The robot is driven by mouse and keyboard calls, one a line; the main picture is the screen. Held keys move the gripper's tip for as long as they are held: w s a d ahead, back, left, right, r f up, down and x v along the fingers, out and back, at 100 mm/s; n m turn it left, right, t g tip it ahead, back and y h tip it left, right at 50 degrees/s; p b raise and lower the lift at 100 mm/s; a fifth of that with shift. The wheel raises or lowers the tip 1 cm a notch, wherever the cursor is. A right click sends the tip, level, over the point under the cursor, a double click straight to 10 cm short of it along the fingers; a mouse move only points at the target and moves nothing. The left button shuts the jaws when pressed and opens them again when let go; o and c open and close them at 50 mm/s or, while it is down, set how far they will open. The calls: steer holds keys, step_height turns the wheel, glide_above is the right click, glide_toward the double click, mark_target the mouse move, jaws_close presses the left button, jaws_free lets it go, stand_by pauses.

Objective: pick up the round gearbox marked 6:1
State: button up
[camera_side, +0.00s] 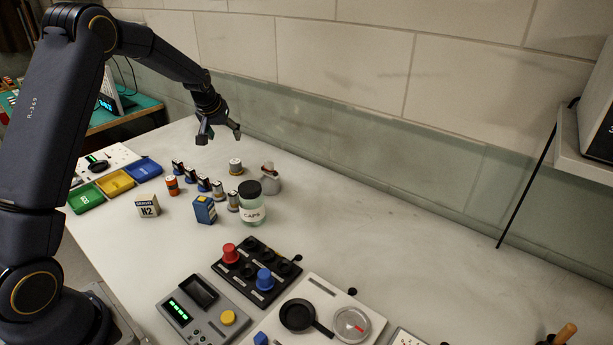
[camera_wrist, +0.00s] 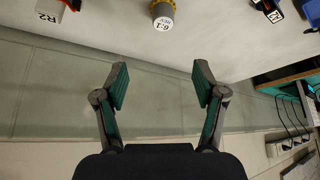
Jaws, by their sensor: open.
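The round gearbox marked 6:1 (camera_wrist: 162,14) is at the top edge of the wrist view, partly cut off, with a white lettered top and a yellowish body.
A grey pouch-like object (camera_side: 270,179) and a CAPS jar (camera_side: 252,208) stand near the round piece. A row of small dark-and-light pieces (camera_side: 204,184), an orange cylinder (camera_side: 172,186) and a blue box (camera_side: 205,210) are nearby. The wall (camera_side: 360,70) runs behind; the bench right of the pouch is clear.

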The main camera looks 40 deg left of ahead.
glide_toward(235, 162)
steer(key=x, duration=0.5)
steer(key=shift+w+a+r, duration=0.1)
steer(key=shift+w, duration=0.3)
steer(key=shift+s+x, duration=0.2)
steer(key=shift+x, duration=1.2)
steer(key=shift+s+x, duration=0.15)
steer(key=shift+x, duration=1.2)
steer(key=shift+c, duration=0.3)
steer(key=c, duration=1.2)
